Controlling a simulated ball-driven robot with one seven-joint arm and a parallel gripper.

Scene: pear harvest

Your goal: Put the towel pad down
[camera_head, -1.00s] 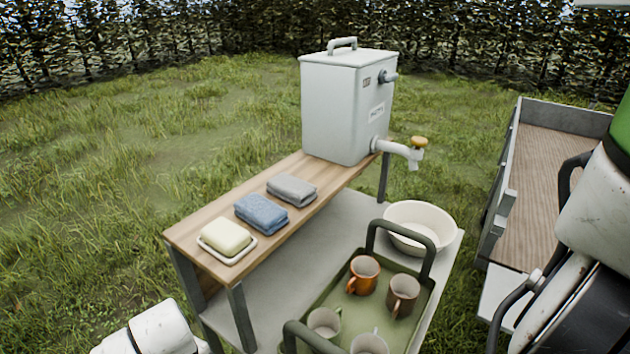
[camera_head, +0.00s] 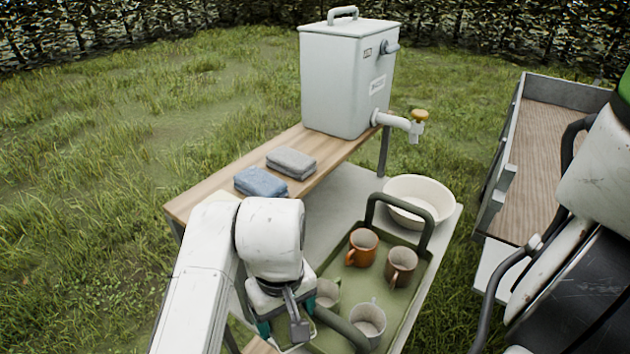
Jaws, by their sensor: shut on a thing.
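Two folded towel pads lie side by side on the wooden upper shelf (camera_head: 325,162): a blue one (camera_head: 261,182) and a grey one (camera_head: 291,162). My gripper (camera_head: 287,327) is low at the bottom of the picture, in front of the shelf and beside the green tray. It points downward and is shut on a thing. My wrist and the picture's edge hide most of that thing, so I cannot tell what it is. The gripper is apart from both visible towel pads.
A grey water dispenser (camera_head: 345,85) with a tap stands at the shelf's far end. Below are a cream basin (camera_head: 416,193) and a green tray (camera_head: 418,318) with several mugs. My arm covers the shelf's near end. A wooden-floored cart (camera_head: 533,165) stands at the right.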

